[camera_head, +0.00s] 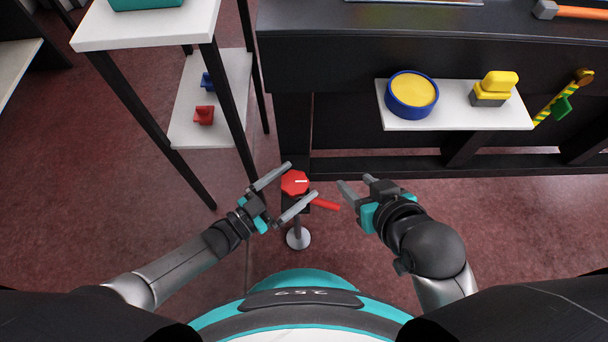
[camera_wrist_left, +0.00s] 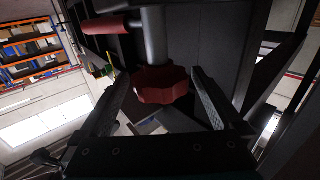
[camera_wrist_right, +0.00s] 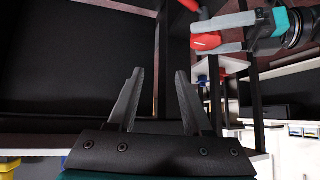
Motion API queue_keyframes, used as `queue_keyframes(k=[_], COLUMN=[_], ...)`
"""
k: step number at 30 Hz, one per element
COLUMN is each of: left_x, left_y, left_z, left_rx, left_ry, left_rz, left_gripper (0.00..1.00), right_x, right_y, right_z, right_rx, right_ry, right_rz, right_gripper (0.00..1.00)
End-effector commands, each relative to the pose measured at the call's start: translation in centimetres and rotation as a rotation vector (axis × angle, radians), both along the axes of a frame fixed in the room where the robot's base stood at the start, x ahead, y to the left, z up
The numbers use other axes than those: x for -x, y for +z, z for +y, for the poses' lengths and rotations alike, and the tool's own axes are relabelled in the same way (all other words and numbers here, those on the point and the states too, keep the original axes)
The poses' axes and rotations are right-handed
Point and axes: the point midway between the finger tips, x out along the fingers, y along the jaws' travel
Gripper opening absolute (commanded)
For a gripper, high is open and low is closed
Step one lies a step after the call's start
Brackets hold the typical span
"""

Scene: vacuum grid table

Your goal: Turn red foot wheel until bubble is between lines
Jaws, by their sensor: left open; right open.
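The red foot wheel (camera_head: 295,183) is a lobed knob with a white mark on top, on a post at the table leg. A red lever (camera_head: 325,204) sticks out beside it to the right. My left gripper (camera_head: 303,180) is open, with its fingers on either side of the wheel. In the left wrist view the wheel (camera_wrist_left: 162,85) sits between the open fingers, with gaps visible. My right gripper (camera_head: 354,184) is open and empty, to the right of the wheel. The wheel also shows in the right wrist view (camera_wrist_right: 206,41). I cannot make out a bubble or lines.
A white shelf (camera_head: 455,118) on the dark table (camera_head: 330,80) holds a blue-and-yellow round item (camera_head: 412,94) and a yellow-and-grey block (camera_head: 494,88). A white rack (camera_head: 180,130) with red and blue pieces stands left. The floor right of the wheel is free.

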Motion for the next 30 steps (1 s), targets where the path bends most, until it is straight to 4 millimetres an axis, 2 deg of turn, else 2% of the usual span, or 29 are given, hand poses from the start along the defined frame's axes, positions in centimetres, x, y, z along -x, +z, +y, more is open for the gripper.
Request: queue_keyframes(k=[3, 9, 21, 30], left_x=[-0.9, -1.8, -2.0, -2.0], left_y=[0.0, 0.0, 0.0, 0.0], left_z=[-1.2, -2.2, -2.5, -2.5], left_rx=[0.002, 0.001, 0.001, 0.000], left_ry=[0.000, 0.001, 0.000, 0.000], left_rz=[-0.002, -0.001, -0.001, 0.000], left_gripper=[1.00, 1.00, 1.00, 0.67], right_x=[-0.3, -0.8, -0.9, -0.9], right_y=[-0.2, 0.1, 0.3, 0.3], right_z=[0.7, 1.5, 1.8, 1.8], right_rx=[-0.027, -0.058, -0.069, -0.069], right_ry=[0.008, 0.015, 0.017, 0.017], right_rz=[-0.049, -0.111, -0.131, -0.131], right_gripper=[0.50, 0.50, 0.50, 0.50])
